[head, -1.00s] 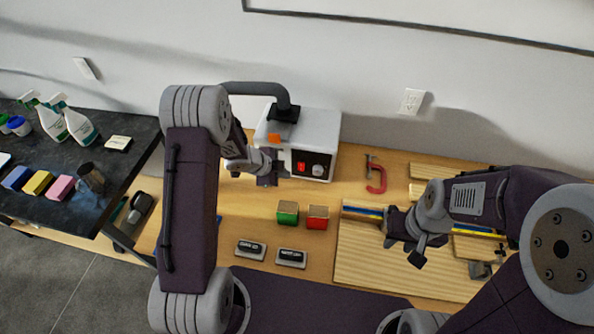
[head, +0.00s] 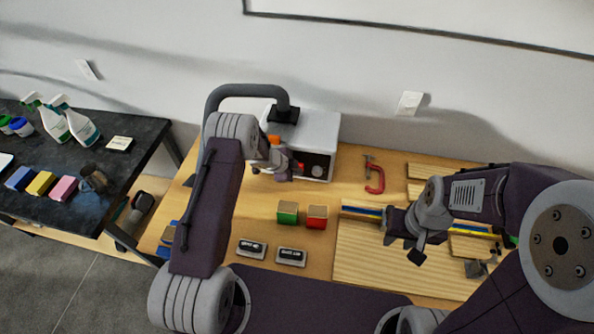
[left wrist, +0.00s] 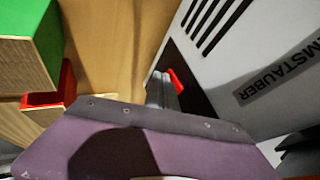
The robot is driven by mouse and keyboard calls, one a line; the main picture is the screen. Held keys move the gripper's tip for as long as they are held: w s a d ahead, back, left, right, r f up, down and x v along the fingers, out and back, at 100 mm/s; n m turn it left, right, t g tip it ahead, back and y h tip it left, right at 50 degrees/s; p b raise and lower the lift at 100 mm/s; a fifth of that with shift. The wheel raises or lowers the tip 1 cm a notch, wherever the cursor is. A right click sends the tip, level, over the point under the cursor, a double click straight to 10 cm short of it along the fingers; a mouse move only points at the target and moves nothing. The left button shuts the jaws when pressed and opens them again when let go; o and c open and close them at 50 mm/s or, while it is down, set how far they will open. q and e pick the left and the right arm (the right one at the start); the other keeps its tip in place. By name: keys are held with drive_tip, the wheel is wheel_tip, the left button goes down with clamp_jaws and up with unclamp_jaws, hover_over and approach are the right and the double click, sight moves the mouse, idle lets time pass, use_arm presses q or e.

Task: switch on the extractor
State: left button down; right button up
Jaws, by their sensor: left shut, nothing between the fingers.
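The extractor (head: 322,125) is a pale box with a grey hose on top, standing at the back of the wooden bench. Its black front panel carries a red switch (head: 300,166) and a round knob (head: 317,171). My left gripper (head: 287,172) is shut and empty at the panel, just left of the switch. In the left wrist view the extractor (left wrist: 228,72) shows lettering, and the gripper tip (left wrist: 162,90) is right beside the red switch (left wrist: 177,81); I cannot tell whether they touch. My right gripper (head: 402,248) appears open and empty above the slatted board.
A green block (head: 288,217) and a red block (head: 317,222) stand in front of the extractor, with two labelled cases (head: 291,257) nearer. A red clamp (head: 375,180) lies to the right. A dark table (head: 122,165) with spray bottles and sponges is at left.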

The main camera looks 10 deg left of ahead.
wheel_tip(320, 180, up, 2)
drive_tip(key=shift+r+p, duration=0.1)
drive_tip(key=shift+p, duration=0.9)
